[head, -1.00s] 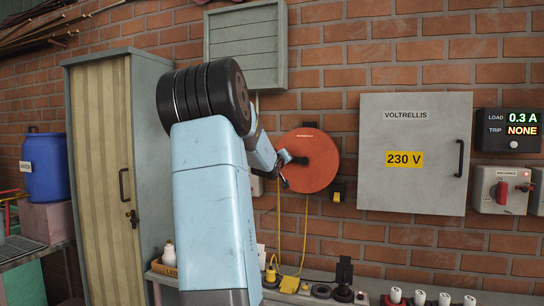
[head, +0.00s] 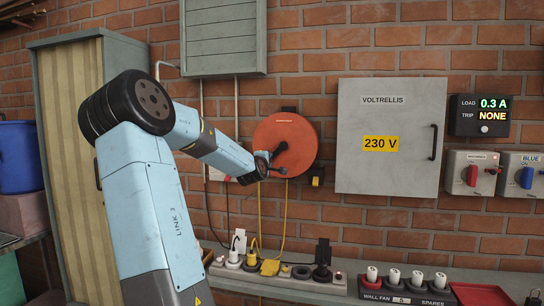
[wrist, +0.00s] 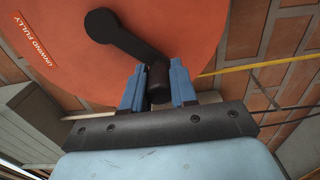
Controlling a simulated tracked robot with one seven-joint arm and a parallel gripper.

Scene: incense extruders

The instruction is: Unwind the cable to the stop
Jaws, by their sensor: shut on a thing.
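The orange-red cable reel (head: 300,135) is mounted on the brick wall. Its black crank (wrist: 125,42) ends in a dark handle (wrist: 158,82). My gripper (wrist: 158,88) is shut on this handle, with a blue finger on each side of it. In the head view my gripper (head: 270,167) is at the lower left part of the reel, and its fingers are hard to make out. A label reading "UNWIND FULLY" (wrist: 34,41) is on the reel's face. A yellow cable (head: 261,210) hangs below the reel towards the bench.
A grey "VOLTRELLIS" box (head: 390,170) is on the wall to the right, beside a display (head: 481,115) reading 0.3 A and trip NONE. Below is a power strip (head: 325,287) with several plugs. A tall cabinet (head: 70,150) stands left, behind my arm.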

